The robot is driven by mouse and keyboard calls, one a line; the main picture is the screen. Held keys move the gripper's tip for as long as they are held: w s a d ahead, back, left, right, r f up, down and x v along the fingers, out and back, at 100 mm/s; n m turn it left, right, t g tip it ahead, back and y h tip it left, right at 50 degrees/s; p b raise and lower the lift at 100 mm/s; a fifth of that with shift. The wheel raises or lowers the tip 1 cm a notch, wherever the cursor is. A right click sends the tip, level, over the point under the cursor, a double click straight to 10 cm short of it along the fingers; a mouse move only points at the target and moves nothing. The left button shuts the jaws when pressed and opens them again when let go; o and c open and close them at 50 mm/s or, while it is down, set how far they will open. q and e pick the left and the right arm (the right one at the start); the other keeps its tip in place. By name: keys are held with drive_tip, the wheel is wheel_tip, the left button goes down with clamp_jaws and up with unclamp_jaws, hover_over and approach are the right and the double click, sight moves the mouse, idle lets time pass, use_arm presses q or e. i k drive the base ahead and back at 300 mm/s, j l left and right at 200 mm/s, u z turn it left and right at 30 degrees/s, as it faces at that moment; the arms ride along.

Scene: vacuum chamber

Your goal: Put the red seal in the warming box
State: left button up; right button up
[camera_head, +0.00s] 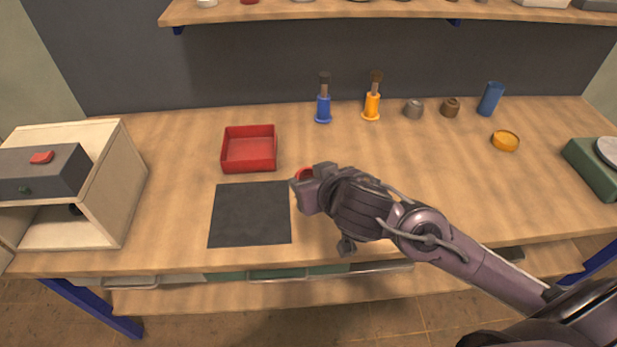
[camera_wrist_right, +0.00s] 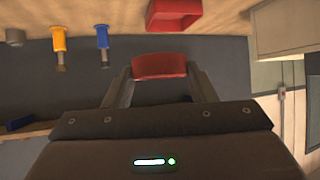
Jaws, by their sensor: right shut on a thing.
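The red seal (camera_wrist_right: 160,66) is between the fingers of my right gripper (camera_wrist_right: 160,82) in the right wrist view. In the head view only a small part of the red seal (camera_head: 304,174) shows beside my right gripper (camera_head: 298,187), which is above the table, just right of the black mat. The gripper is shut on the seal. The warming box appears to be the cream open-fronted box (camera_head: 126,185) at the left end of the table, well apart from the gripper. My left gripper is in neither view.
A dark grey unit (camera_head: 40,180) with a red piece on top covers part of the cream box's opening. A red tray (camera_head: 249,165) stands behind the black mat (camera_head: 250,228). Blue (camera_head: 323,108) and orange (camera_head: 371,104) tools stand at the back. The table's right middle is clear.

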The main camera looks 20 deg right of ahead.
sight(54, 226)
drive_tip(key=j, duration=0.65)
drive_tip(key=i+j, duration=0.15)
drive_tip(key=j, duration=0.5)
